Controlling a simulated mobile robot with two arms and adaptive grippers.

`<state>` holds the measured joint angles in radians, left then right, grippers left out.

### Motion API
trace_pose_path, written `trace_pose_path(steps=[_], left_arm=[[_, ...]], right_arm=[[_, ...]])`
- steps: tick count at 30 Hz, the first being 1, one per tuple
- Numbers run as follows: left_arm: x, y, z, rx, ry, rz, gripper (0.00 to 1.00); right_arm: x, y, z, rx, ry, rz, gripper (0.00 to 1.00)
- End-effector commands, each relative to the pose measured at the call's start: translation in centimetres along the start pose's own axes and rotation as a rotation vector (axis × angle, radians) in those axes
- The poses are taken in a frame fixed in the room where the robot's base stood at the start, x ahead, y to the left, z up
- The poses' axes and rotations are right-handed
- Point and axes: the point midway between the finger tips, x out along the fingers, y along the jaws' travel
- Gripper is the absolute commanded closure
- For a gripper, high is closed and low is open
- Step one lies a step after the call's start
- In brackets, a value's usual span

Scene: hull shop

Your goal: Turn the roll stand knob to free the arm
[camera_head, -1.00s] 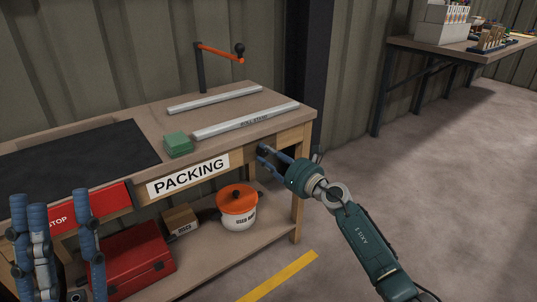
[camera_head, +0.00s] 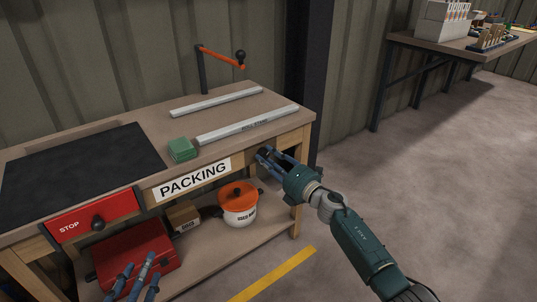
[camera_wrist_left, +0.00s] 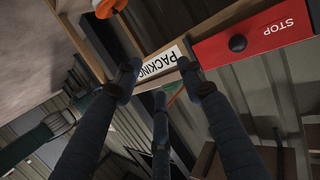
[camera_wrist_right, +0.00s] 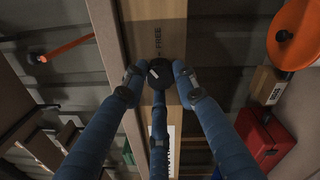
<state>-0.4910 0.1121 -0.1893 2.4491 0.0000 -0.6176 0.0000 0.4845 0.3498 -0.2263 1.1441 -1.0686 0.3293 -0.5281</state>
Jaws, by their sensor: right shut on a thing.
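The roll stand knob is a dark round knob (camera_wrist_right: 160,76) with a pale mark, on the bench's wooden front beside the word FREE in the right wrist view. My right gripper (camera_head: 265,156) is shut on it, its fingers around it; they mostly hide it in the head view. The orange arm (camera_head: 222,57) with a black ball end sits on a dark post at the back of the bench. It also shows in the right wrist view (camera_wrist_right: 68,48). My left gripper (camera_head: 136,284) is open and empty, low in front of the bench.
Two pale rails (camera_head: 247,125) and a green block (camera_head: 181,149) lie on the bench beside a black mat (camera_head: 80,165). A red STOP panel (camera_head: 92,217) is on the front. The lower shelf holds a red toolbox (camera_head: 137,253), a small box (camera_head: 184,216) and an orange-lidded pot (camera_head: 238,206).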

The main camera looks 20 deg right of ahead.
Motion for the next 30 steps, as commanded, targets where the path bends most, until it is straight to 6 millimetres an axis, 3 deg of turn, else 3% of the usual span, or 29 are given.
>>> trace_pose_path(steps=[1, 9, 15, 24, 30], left_arm=[[-0.3, -0.2, 1.2, 0.001, -0.065, -0.004, 0.60], [-3.6, -1.2, 9.1, -0.001, -0.417, -0.025, 0.60], [-7.3, -1.7, 13.6, -0.005, -0.641, -0.038, 0.60], [-11.8, -2.1, 17.2, -0.012, -0.861, -0.051, 0.60], [-13.3, -2.2, 18.1, -0.014, -0.923, -0.054, 0.60]], right_arm=[[0.0, 0.3, 0.8, 0.046, -0.014, -0.001, 0.98], [0.0, 0.3, 0.8, 0.296, -0.027, 0.002, 0.98], [0.0, 0.1, 0.8, 0.452, -0.034, 0.004, 0.98], [0.0, 0.0, 0.8, 0.603, -0.042, 0.006, 0.98], [-0.1, -0.1, 0.7, 0.645, -0.044, 0.006, 0.98]])
